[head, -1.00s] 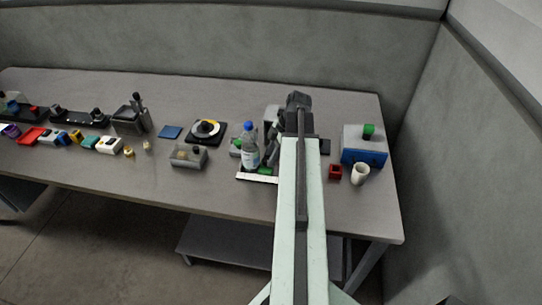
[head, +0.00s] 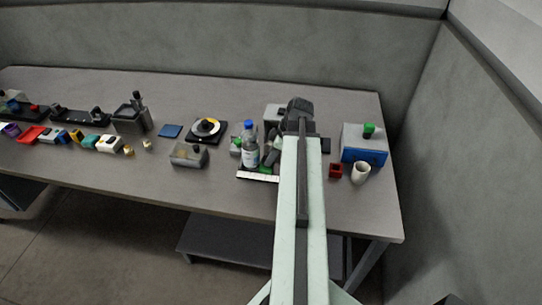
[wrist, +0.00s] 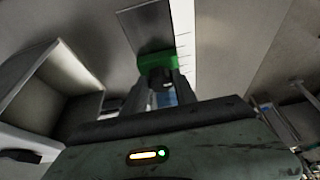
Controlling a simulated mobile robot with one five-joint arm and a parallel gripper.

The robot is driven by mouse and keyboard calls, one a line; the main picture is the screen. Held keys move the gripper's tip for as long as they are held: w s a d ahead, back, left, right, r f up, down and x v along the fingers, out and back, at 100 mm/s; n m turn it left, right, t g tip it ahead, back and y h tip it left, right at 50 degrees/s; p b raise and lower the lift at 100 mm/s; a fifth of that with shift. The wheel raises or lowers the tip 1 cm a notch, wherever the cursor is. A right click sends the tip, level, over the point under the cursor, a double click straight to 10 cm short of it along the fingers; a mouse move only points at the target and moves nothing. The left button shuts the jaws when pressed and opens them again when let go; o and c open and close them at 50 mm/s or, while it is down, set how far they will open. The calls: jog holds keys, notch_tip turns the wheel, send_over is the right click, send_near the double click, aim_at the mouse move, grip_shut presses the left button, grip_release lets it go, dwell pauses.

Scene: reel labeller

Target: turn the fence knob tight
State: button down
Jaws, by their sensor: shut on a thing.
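The fence is a green block (wrist: 172,62) in the wrist view, beside a white scale strip (wrist: 183,40). The fence knob (wrist: 157,77) is a dark round piece on the near side of the green block. My gripper (wrist: 159,88) reaches up to it, with the fingers shut on the knob from both sides. The knob's lower part is hidden by my gripper. In the head view my arm and the bottle hide the knob.
A clear bottle with a blue cap (head: 250,148) stands close left of my gripper. A red block (head: 336,170), a white cup (head: 360,172) and a blue-fronted box (head: 364,146) stand to the right. A turntable-like disc (head: 207,128) lies further left.

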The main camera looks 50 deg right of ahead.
jog(key=c, duration=1)
grip_release()
jog(key=p+v, duration=0.7)
jog(key=v, duration=0.1)
